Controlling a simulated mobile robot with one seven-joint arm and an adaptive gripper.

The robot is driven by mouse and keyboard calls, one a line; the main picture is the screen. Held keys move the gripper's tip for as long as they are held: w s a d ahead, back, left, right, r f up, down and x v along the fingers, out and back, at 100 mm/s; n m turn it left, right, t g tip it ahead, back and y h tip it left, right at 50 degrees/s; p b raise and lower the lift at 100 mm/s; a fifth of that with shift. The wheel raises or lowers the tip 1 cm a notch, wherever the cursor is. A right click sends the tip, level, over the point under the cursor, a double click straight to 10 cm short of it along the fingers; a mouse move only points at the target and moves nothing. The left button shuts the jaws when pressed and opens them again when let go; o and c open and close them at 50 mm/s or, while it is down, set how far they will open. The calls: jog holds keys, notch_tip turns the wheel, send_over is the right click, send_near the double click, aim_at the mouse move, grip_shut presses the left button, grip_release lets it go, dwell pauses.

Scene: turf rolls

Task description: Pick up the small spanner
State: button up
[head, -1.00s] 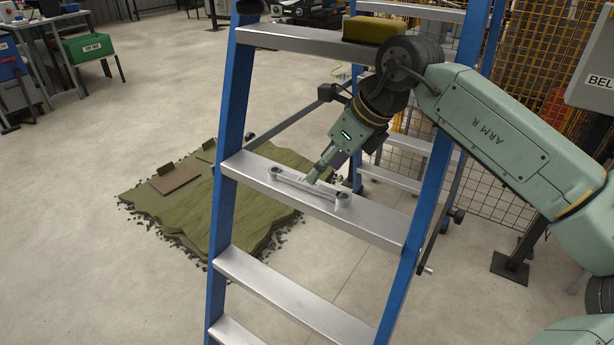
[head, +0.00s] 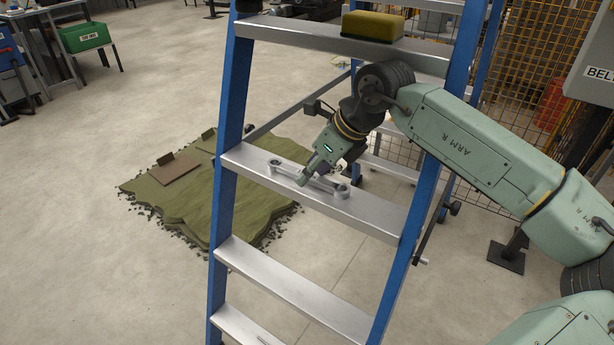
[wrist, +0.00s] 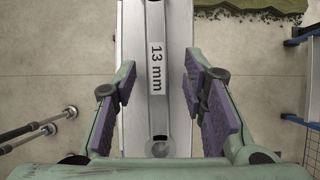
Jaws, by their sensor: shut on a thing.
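A grey double-ended spanner (head: 312,181) lies along a silver ladder tread (head: 375,214). In the wrist view the spanner (wrist: 157,100) runs lengthwise down the middle, marked "13 mm", with a ring end at the bottom. My gripper (head: 304,180) is at the spanner's middle, coming down from the upper right, and is shut on it. In the wrist view my purple-padded fingers (wrist: 158,85) stand on either side of the spanner; their contact with it is not clear there. The spanner appears to rest on the tread.
The blue ladder rail (head: 228,130) stands left of my gripper and another (head: 425,185) right. A yellow-green sponge (head: 373,26) sits on the tread above. Green turf (head: 190,205) lies on the floor behind. A yellow mesh fence (head: 540,75) stands at right.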

jog(key=shift+s+a+f, duration=0.15)
jog(key=shift+s+f, duration=0.15)
grip_shut()
